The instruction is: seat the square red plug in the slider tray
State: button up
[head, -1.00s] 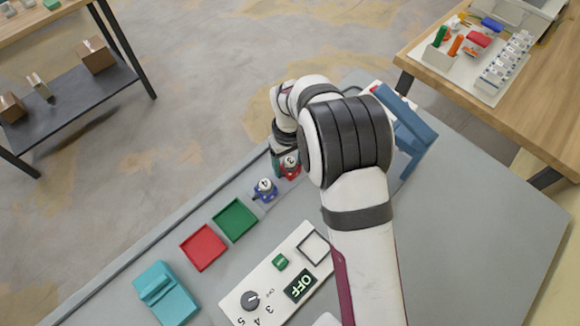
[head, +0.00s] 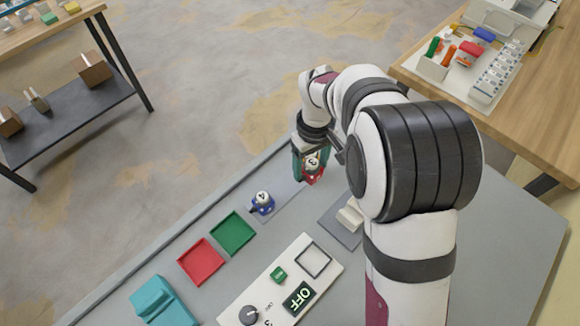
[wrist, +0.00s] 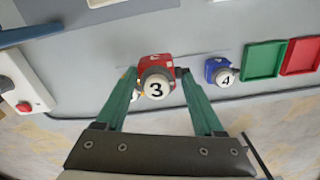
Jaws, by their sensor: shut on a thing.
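The square red plug (head: 313,178) carries a white knob marked 3. It is held in my gripper (head: 310,163), seemingly raised above the bench. In the wrist view the red plug (wrist: 155,63) sits between the green fingertips of my gripper (wrist: 159,74), which is shut on it. A pale strip (head: 288,200) lies on the bench beside and below the plug. A dark grey plate with a cream block (head: 350,215) is on the bench to the right, partly hidden by my arm. I cannot tell which of these is the slider tray.
A blue plug (head: 263,203) marked 4 stands left of the red one. A green tray (head: 232,233), a red tray (head: 201,261) and a teal block (head: 160,300) follow along the bench edge. A white panel reading OFF (head: 318,262) lies nearer. My arm covers the right side.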

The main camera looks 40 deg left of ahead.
jog(key=w+d+r, duration=0.3)
jog(key=d, duration=0.3)
jog(key=w+d+f, duration=0.1)
jog(key=d+f, duration=0.1)
jog(key=w+d+f, duration=0.1)
jog(key=d+f, duration=0.1)
jog(key=f, duration=0.1)
jog(key=w+d+f, duration=0.1)
jog(key=d+f, duration=0.1)
jog(key=shift+d+f, duration=0.15)
jog(key=shift+d, duration=0.1)
jog(key=shift+f, duration=0.8)
jog(key=shift+f, duration=0.1)
jog(key=o, duration=1.5)
